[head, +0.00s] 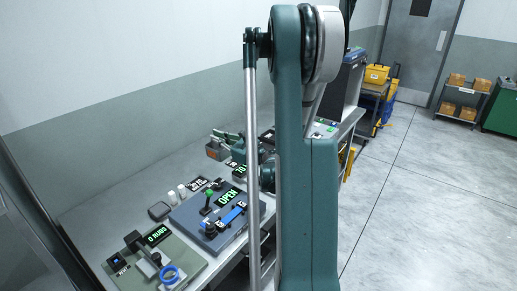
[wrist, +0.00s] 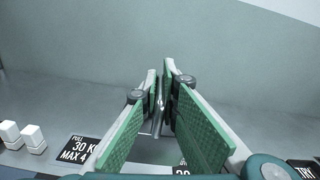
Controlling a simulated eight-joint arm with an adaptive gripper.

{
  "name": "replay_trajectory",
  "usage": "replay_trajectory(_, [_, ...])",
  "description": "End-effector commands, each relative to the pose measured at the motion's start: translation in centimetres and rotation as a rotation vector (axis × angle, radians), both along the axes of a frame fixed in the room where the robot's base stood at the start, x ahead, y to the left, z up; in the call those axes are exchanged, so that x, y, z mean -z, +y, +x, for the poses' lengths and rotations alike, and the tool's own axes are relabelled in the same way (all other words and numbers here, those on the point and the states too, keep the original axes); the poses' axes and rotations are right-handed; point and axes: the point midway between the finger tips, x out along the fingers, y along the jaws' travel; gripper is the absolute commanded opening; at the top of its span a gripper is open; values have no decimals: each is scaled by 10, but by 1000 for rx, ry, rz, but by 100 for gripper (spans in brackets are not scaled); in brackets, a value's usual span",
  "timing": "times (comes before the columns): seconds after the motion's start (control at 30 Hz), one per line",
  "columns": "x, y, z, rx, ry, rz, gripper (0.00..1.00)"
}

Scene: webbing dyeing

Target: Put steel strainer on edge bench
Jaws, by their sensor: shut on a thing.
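My gripper (wrist: 160,82) shows in the wrist view, its two green-padded fingers drawn close together at the tips. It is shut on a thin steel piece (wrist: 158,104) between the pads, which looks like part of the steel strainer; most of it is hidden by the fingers. In the head view my arm blocks the middle of the picture, and I cannot make out the strainer there. A long grey bench (head: 100,212) runs along the wall at the left. I cannot tell whether it is the edge bench.
On the bench are a green-grey unit with a blue ring (head: 168,275), a blue-grey panel reading OPEN (head: 188,218), a dark pad (head: 159,211) and small white containers (head: 182,191). A black label (wrist: 78,150) lies below my gripper. Open floor (head: 420,220) is at the right.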

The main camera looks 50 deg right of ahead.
Motion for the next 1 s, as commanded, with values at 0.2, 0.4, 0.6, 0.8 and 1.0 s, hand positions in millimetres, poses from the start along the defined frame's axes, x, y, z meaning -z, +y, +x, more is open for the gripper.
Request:
replay_trajectory(0.2, [0,-1,-1,0,0,0,0])
replay_trajectory(0.4, [2,-1,-1,0,0,0,0])
replay_trajectory(0.6, [17,-1,0,0,0,0,0])
replay_trajectory(0.8, [44,-1,0,0,0,0,0])
replay_trajectory(1.0, [61,-1,0,0,0,0,0])
